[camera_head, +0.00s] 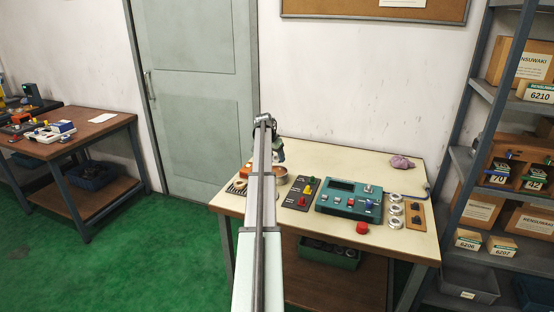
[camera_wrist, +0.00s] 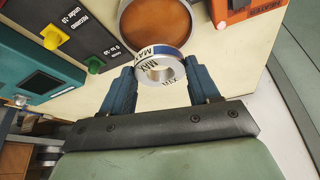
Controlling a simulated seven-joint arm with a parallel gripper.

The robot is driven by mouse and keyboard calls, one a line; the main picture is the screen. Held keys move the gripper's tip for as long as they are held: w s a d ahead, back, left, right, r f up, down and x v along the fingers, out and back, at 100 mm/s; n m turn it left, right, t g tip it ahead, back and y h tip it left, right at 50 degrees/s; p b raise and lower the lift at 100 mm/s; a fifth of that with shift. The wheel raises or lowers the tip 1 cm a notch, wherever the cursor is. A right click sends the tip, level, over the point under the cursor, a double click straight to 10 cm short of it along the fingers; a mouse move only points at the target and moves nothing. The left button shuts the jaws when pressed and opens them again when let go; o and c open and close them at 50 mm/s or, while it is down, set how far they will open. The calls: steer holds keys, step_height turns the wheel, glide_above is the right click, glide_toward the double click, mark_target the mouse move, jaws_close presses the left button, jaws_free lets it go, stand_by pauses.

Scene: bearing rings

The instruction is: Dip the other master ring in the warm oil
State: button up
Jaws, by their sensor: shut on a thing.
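My gripper (camera_wrist: 160,82) is shut on a silver ring (camera_wrist: 172,75) with a blue band and dark lettering that includes "MAX". In the wrist view the ring overlaps the edge of a round metal pan (camera_wrist: 128,38) holding brown-orange oil (camera_wrist: 160,20). Most of the oil surface shows beyond the ring; I cannot tell the ring's height above it. In the head view the pan (camera_head: 281,179) is partly hidden by my arm, and my gripper (camera_head: 278,153) is mostly hidden too. Several silver rings (camera_head: 394,197) sit at the table's right side.
An orange device (camera_wrist: 236,10) stands beside the pan. A dark panel (camera_head: 299,193) with coloured switches and a teal instrument (camera_head: 348,197) lie to the pan's right. A pale ring (camera_head: 239,183) lies at the left. A red button (camera_head: 362,228) and purple cloth (camera_head: 401,162) are farther right.

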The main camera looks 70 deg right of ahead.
mark_target(276, 162)
steer(key=shift+f, duration=2)
steer(key=shift+f, duration=2.5)
